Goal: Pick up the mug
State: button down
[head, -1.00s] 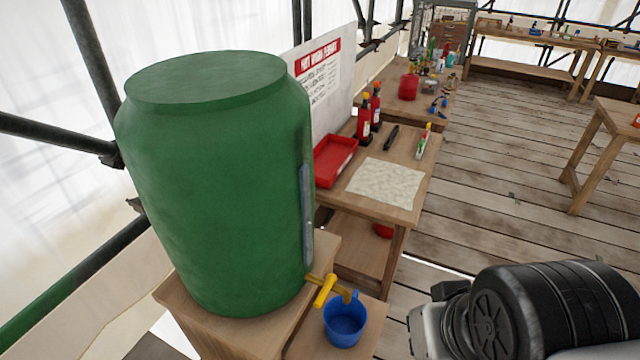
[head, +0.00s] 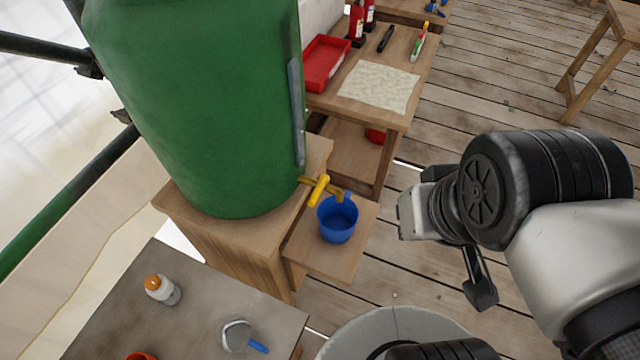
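A blue mug (head: 338,226) stands upright on a small low wooden shelf (head: 345,262), under the yellow tap (head: 318,190) of a large green barrel (head: 205,110). Its open top faces up toward the camera, and the tap's spout reaches over its rim. My arm is on the right in the head view, with dark and pale end parts to the right of the mug and apart from it. The fingertips of my gripper cannot be made out clearly, so its opening does not show. Nothing is seen held.
A workbench (head: 363,117) behind holds a red tray (head: 325,63), a pale sheet (head: 378,86) and red bottles. A grey table (head: 205,300) in front holds a white bottle with orange cap (head: 162,290) and a blue-handled item (head: 240,336). Plank floor right is open.

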aim_at(337, 221)
jog(key=u, duration=3.05)
jog(key=z, duration=2.85)
jog(key=i+l+u, duration=0.1)
jog(key=i+l, duration=0.3)
jog(key=i, duration=0.15)
